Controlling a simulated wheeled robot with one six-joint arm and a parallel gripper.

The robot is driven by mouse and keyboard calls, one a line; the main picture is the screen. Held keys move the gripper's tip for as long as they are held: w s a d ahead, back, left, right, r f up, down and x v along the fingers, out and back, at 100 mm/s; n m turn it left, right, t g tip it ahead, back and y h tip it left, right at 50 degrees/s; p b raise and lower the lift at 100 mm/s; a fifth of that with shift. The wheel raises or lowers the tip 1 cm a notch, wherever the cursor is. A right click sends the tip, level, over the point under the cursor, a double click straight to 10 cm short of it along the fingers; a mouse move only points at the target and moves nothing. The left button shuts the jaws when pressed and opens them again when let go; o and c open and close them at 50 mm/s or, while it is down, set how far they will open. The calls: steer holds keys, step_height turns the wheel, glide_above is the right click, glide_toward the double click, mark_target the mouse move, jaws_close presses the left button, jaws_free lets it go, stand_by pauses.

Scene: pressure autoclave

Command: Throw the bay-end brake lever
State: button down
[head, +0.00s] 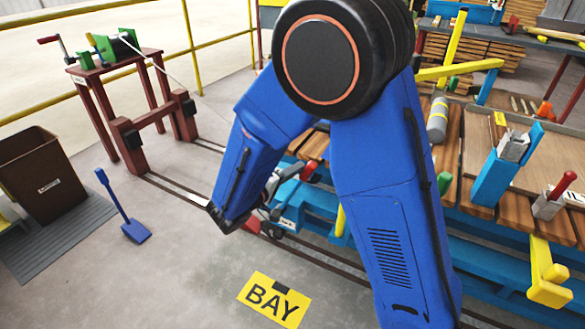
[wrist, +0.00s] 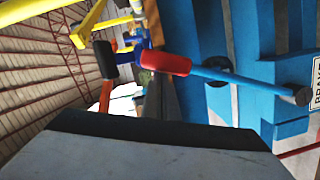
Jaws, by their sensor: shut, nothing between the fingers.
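The brake lever is a blue rod with a red grip. In the wrist view its red grip (wrist: 165,63) lies above the middle, and the rod runs right to a dark end beside a partly cut-off BRAKE label (wrist: 316,85). In the head view the red grip (head: 308,170) shows between my blue arm links, beside the blue frame. My gripper (wrist: 160,145) fills the bottom of the wrist view as a pale and dark block. It is shut and empty, apart from the grip in that picture. In the head view my forearm mostly hides the gripper.
A wooden-decked blue cart (head: 490,248) stands at right, with a grey cylinder (head: 437,120) and a red-handled fixture (head: 551,203). Floor rails (head: 180,190) run beneath my arm. A blue shovel (head: 125,215), brown bin (head: 40,170) and red winch stand (head: 110,72) are left. The floor around the BAY sign (head: 274,299) is clear.

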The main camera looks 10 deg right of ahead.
steer(key=shift+s+d+f+g, duration=0.3)
steer(key=shift+s+d, duration=0.05)
steer(key=shift+d, duration=0.15)
steer(key=s+a+r, duration=0.3)
steer(key=a, duration=0.8)
steer(key=shift+s+a+r, duration=0.15)
steer(key=shift+s+a, duration=0.05)
steer(key=shift+a, duration=0.05)
stand_by(0.3)
